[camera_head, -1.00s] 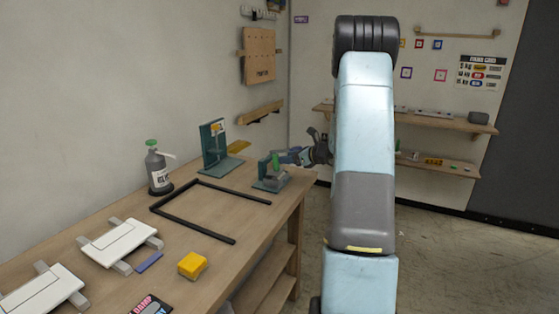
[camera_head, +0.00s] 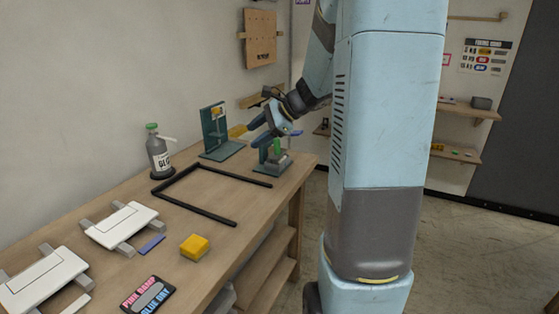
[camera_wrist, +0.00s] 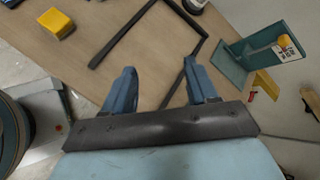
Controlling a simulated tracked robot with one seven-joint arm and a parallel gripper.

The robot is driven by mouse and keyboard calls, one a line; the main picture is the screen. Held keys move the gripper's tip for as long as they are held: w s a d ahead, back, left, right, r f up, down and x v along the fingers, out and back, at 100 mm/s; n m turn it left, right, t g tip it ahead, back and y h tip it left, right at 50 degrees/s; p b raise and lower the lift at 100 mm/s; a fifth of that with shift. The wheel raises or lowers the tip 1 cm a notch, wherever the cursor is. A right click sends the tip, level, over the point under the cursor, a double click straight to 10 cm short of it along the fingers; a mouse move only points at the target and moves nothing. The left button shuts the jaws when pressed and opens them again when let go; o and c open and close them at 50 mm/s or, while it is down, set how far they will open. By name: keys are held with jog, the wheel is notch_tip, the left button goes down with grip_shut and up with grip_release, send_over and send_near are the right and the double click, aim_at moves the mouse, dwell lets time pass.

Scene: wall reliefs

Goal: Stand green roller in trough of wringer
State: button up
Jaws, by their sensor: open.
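The wringer (camera_head: 272,166) is a small teal and grey fixture at the far right end of the workbench in the head view. The green roller (camera_head: 277,147) stands roughly upright at it, its lower end at the grey part. How deep it sits in the trough is too small to tell. My gripper (camera_head: 272,126) is just above the wringer and roller. In the wrist view its two blue fingers (camera_wrist: 160,68) are spread wide with nothing between them. Neither wringer nor roller can be made out in the wrist view.
A teal upright stand (camera_head: 214,132) with a yellow lever is left of the wringer. A black open frame (camera_head: 205,208), a grey bottle (camera_head: 158,160) and a yellow block (camera_head: 194,247) are on the bench (camera_head: 215,230). The bench's right edge is close to the wringer.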

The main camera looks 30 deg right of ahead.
jog(key=s+a+r+n+g+h, duration=0.1)
jog(key=s+a+r+n+h, duration=0.1)
jog(key=s+a+n, duration=0.45)
jog(key=s+a+r+n+g+h, duration=0.1)
jog(key=s+a+r+n, duration=0.15)
jog(key=s, duration=0.65)
jog(key=s+d+r+n+t+h, duration=0.1)
jog(key=s+n+h, duration=0.4)
jog(key=s+n, duration=0.4)
jog(key=s, duration=0.3)
jog(key=shift+d, duration=0.4)
